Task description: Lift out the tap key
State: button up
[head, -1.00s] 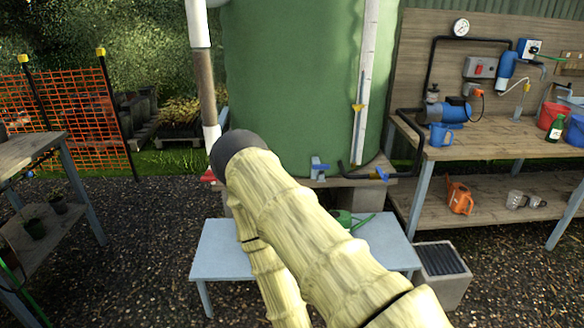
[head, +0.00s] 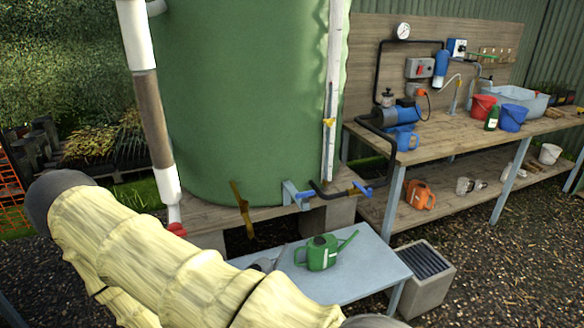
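I cannot pick out the tap key with certainty. A brown, brass-like piece (head: 242,208) with a short crossbar shows at the front edge of the tank's wooden base; I cannot tell if it is a tap or a key. The green tank (head: 235,110) stands above it, with blue-handled valves (head: 292,194) low at its right. My arm, in a pale ribbed sleeve, crosses the lower left of the head view. My gripper is not in view.
A light blue table (head: 370,270) holds a green watering can (head: 322,252) and a grey item partly behind my arm. A grey block with a grated top (head: 425,262) stands beside it. A workbench (head: 460,135) with buckets and a pump is at right. Gravel at lower right is clear.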

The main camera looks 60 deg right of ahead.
aim_at(304, 195)
jog(key=z, duration=0.45)
jog(key=i, duration=0.75)
jog(key=z, duration=1.3)
jog(key=i, duration=0.4)
jog(key=z, duration=0.35)
